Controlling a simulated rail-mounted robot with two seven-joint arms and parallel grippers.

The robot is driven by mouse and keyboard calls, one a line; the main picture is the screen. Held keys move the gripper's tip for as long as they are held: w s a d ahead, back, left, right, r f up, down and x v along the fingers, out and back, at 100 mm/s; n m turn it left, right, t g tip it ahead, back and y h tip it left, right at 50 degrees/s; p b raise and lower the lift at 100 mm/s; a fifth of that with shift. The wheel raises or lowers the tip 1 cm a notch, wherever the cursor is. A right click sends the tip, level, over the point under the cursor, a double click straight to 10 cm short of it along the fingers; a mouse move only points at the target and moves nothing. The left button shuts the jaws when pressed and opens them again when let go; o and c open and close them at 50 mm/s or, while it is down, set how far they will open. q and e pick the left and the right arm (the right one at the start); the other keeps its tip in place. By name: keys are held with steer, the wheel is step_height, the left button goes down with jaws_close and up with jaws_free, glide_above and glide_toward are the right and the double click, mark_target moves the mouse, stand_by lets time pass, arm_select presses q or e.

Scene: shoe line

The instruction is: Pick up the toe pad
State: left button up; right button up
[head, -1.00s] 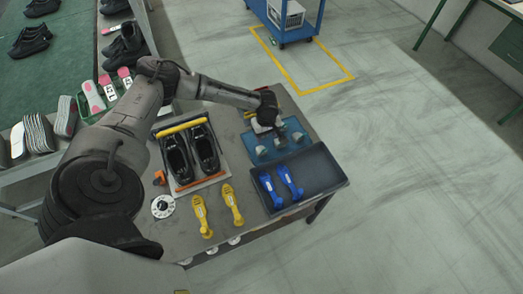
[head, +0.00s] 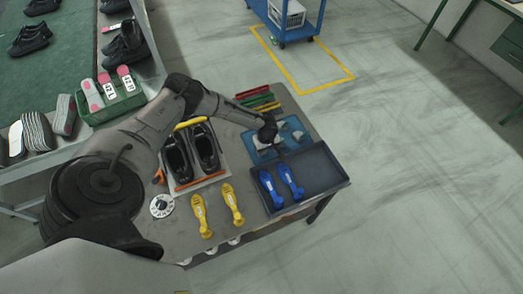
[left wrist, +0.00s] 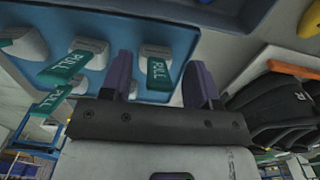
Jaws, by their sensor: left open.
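The blue tray (head: 258,156) sits at the back right of the table and holds several grey pads. In the left wrist view the pads have green tabs marked PULL; one pad (left wrist: 157,50) with its tab (left wrist: 159,74) shows between my fingers. I cannot tell from its label whether this is the toe pad. My left gripper (head: 276,143) is low over the tray and partly hides the pads. In the left wrist view it (left wrist: 160,66) is open, one finger on each side of that pad, with no grip on it. My right gripper is out of view.
A dark bin (head: 318,172) with blue shoe-shaped tools (head: 291,181) stands just in front of the tray. Black shoes (head: 207,147) stand on a fixture to the left. Yellow tools (head: 232,203) lie in front. Coloured strips (head: 256,97) lie behind the tray.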

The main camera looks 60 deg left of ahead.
arm_select(q)
steer(key=shift+f, duration=0.75)
jaws_close()
